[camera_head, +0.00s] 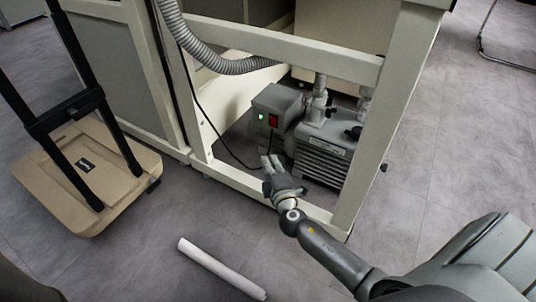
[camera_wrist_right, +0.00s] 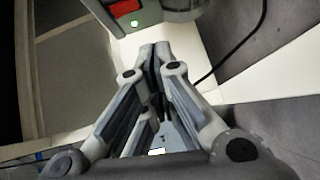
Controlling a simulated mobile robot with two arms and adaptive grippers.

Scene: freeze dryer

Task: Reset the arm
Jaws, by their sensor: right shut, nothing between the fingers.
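My right gripper (camera_head: 270,162) is in front of the opening in the lower part of a cream frame, close to the vacuum pump (camera_head: 321,150). In the right wrist view its fingers (camera_wrist_right: 155,48) are together and hold nothing. The pump's grey box with a red switch (camera_head: 273,120) and a lit green light (camera_head: 262,117) is just beyond the fingertips. The red switch (camera_wrist_right: 124,7) and green light (camera_wrist_right: 134,23) also show at the top of the wrist view. I cannot tell whether the fingertips touch anything. My left gripper is not in view.
The cream frame (camera_head: 290,43) surrounds the pump, with a post at the right. A grey corrugated hose (camera_head: 222,66) and a black cable (camera_head: 222,137) run near the pump. A beige trolley (camera_head: 120,175) stands at the left. A white tube (camera_head: 221,268) lies on the floor.

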